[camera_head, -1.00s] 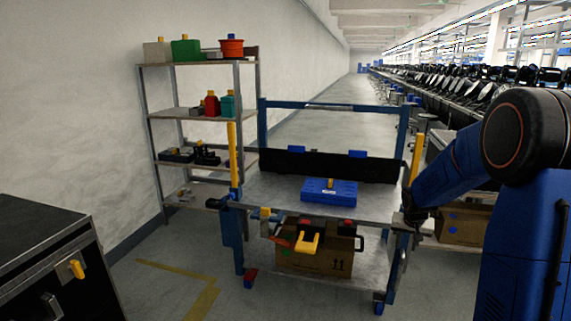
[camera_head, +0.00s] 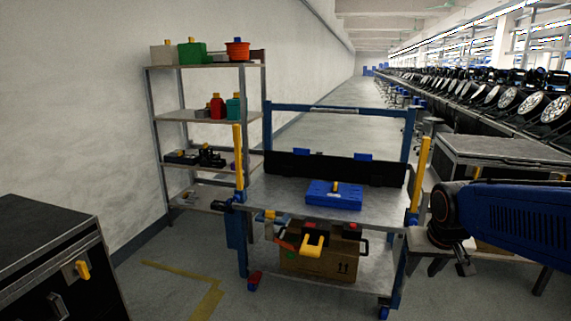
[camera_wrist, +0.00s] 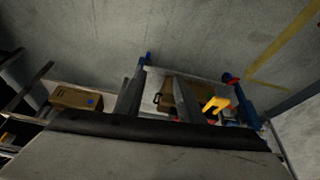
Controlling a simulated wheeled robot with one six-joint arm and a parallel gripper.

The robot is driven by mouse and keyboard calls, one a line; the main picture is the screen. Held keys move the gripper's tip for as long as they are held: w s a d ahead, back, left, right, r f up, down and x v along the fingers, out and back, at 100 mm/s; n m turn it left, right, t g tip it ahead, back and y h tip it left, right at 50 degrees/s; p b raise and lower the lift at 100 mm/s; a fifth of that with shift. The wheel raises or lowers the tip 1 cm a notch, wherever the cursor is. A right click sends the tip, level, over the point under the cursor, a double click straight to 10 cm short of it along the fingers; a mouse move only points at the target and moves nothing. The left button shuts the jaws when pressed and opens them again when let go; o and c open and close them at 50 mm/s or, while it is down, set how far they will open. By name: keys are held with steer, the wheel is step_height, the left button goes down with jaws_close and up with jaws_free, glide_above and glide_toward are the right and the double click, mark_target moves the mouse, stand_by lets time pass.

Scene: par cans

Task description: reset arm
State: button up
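My gripper (camera_head: 464,262) is at the right of the head view, just right of the blue cart's right post and pointing downward. In the wrist view, two dark fingers (camera_wrist: 157,98) stand apart with a gap between them, and I see nothing held. My blue and black arm reaches in from the right edge of the head view.
A blue cart (camera_head: 262,193) carries a blue case (camera_head: 334,196), with a cardboard box (camera_head: 320,264) on its lower shelf. A shelf rack (camera_head: 195,66) stands by the wall. Black cases stand front left (camera_head: 40,235) and right (camera_head: 505,150).

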steer(key=s+a+n+y, duration=0.1)
steer(key=s+a, duration=0.3)
steer(key=s, duration=1.2)
steer(key=shift+s+a+f+n, duration=0.2)
steer(key=shift+s+f+n, duration=0.1)
steer(key=shift+n, duration=0.2)
stand_by(0.6)
